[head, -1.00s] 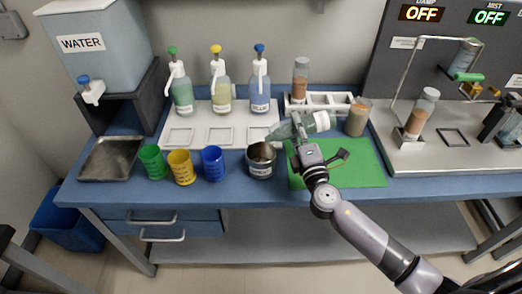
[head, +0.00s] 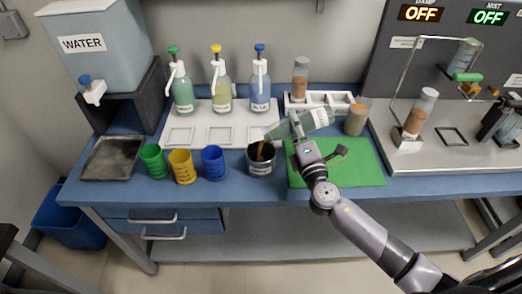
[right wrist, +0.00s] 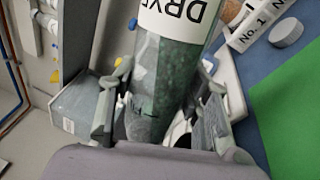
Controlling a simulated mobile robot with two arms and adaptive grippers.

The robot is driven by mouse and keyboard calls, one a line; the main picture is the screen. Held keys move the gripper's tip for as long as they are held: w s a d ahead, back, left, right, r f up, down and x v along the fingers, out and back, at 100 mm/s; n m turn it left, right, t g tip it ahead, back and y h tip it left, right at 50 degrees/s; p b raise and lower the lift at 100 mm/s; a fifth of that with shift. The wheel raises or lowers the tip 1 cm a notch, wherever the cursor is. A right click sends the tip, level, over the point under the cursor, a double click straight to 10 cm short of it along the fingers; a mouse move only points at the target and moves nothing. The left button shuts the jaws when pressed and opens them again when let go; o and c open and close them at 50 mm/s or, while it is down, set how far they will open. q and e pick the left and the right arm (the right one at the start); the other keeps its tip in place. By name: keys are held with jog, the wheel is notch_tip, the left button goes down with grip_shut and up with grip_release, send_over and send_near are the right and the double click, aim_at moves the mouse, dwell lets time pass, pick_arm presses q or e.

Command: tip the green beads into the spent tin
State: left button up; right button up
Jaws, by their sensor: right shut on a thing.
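My right gripper (head: 303,147) is shut on a clear greenish tube (head: 312,120) with a white label. The tube is tilted, its lower end to the left, just above the dark tin (head: 261,168) with a white label. Something orange-brown (head: 261,150) shows between the tube's mouth and the tin. In the right wrist view the tube (right wrist: 175,75) lies between the fingers, and green beads show through its wall. Its label reads "DRYE", the rest cut off. The inside of the tin is mostly hidden. My left gripper is not in view.
Green (head: 153,162), yellow (head: 181,167) and blue (head: 213,163) cups stand left of the tin. A green mat (head: 355,172) lies under my right gripper. A white rack (head: 340,103) and a jar of brown matter (head: 355,120) stand behind. Pump bottles stand at the back left.

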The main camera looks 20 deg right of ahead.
jog(key=shift+w+a+r+n+y+p, duration=0.15)
jog(key=shift+a+r+n+p, duration=0.25)
jog(key=shift+n+p, duration=0.3)
jog(key=shift+s+a+r+n+y+p, duration=0.1)
jog(key=shift+a+r+n+y+p, duration=0.1)
jog(key=shift+r+n+p, duration=0.4)
jog(key=shift+w+a+r+n+y+p, duration=0.15)
jog(key=shift+a+r+n+p, duration=0.15)
jog(key=shift+n+p, duration=0.45)
dwell(2.8)
jog(key=shift+s+f, duration=0.1)
